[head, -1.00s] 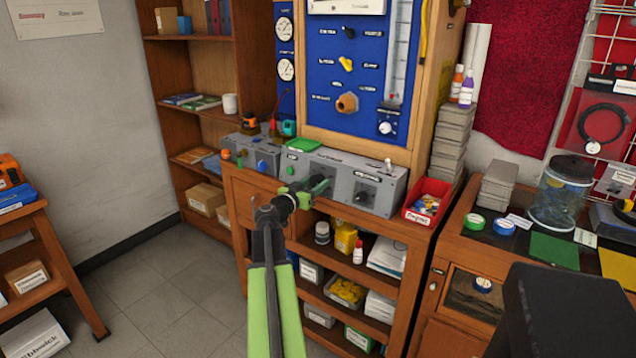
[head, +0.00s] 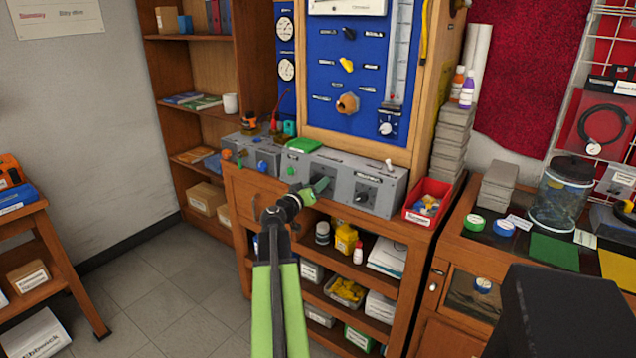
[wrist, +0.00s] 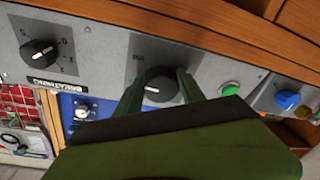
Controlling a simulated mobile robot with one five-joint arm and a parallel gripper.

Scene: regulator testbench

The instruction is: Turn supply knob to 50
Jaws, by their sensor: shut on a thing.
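My gripper (head: 319,186) is at the front of the grey control box (head: 346,165), at its left dial. In the wrist view its two green fingers (wrist: 160,90) stand on either side of a black round knob (wrist: 158,84) and are shut on it. The knob has a white pointer line, seen at its lower left. Part of the dial's scale and its label are hidden by the fingers, so I cannot read the setting. A second black knob (wrist: 40,53) with a printed scale is free; it also shows in the head view (head: 362,197).
A green button (wrist: 229,89) and a blue knob (wrist: 287,99) are close beside the gripped knob in the wrist view. A red bin (head: 427,203) stands right of the box. A blue panel (head: 325,75) with valves and gauges rises behind. Open shelves lie below.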

